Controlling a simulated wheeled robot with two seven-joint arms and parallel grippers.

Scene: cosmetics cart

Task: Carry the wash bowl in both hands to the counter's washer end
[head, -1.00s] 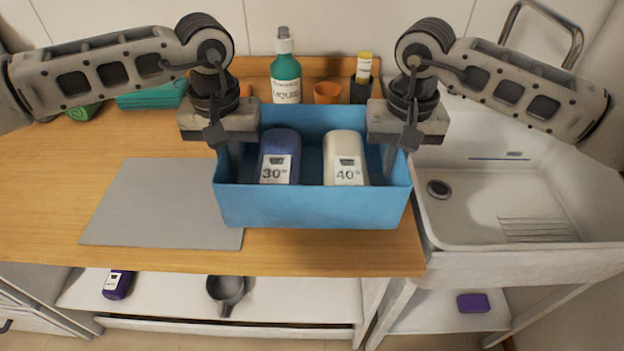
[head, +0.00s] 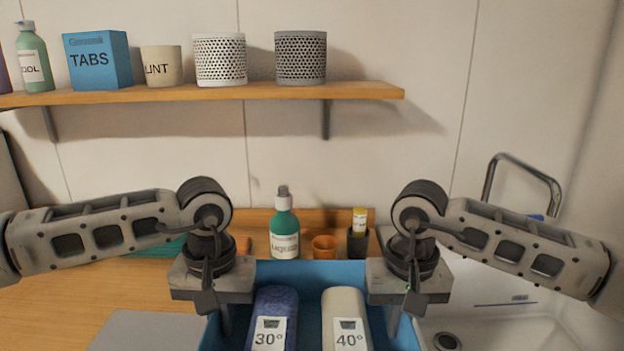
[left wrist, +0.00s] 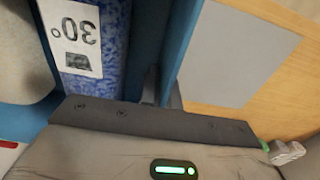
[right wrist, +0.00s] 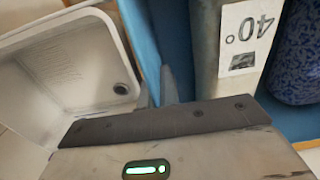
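The wash bowl, a blue rectangular tub (head: 312,273), is at the bottom of the head view, its front cut off by the frame. It holds a blue speckled block marked 30° (head: 272,310) and a cream block marked 40° (head: 345,312). My left gripper (head: 224,316) is closed on its left wall, and my right gripper (head: 394,316) on its right wall. The left wrist view shows the blue wall (left wrist: 178,40) between the fingers. The right wrist view shows the right wall (right wrist: 142,30) at the fingers. Whether the underside touches the counter is hidden.
A green bottle (head: 284,232), an orange cup (head: 324,247) and a dark holder with a yellow-capped tube (head: 358,240) stand behind the bowl. A white sink (right wrist: 65,80) lies right. A grey mat (head: 150,332) lies left. A wall shelf (head: 200,95) carries several containers.

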